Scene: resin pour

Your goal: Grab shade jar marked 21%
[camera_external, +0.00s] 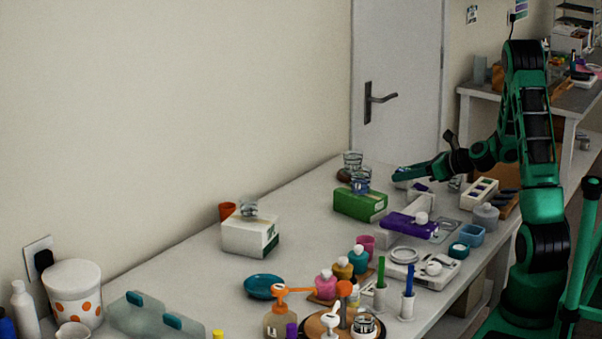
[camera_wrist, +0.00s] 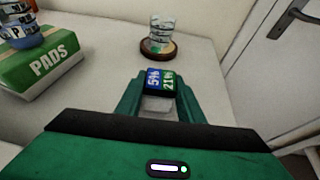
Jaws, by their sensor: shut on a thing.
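My gripper (camera_wrist: 160,98) is shut on a small clear-bodied shade jar (camera_wrist: 160,84). Its top label has a green part reading 21% and a blue part reading 5%. I cannot tell if these are one label or two. The jar sits between the fingertips; its lower part is partly hidden by the gripper. In the external view my gripper (camera_external: 408,173) is over the far end of the table, right of the green box, and the jar is too small to make out.
Stacked glasses (camera_wrist: 162,30) stand on a round wooden coaster (camera_wrist: 158,50) just beyond my gripper. A purple box (camera_external: 405,223) and a white slotted tray (camera_external: 480,192) lie nearby. The table between box and coaster is clear.

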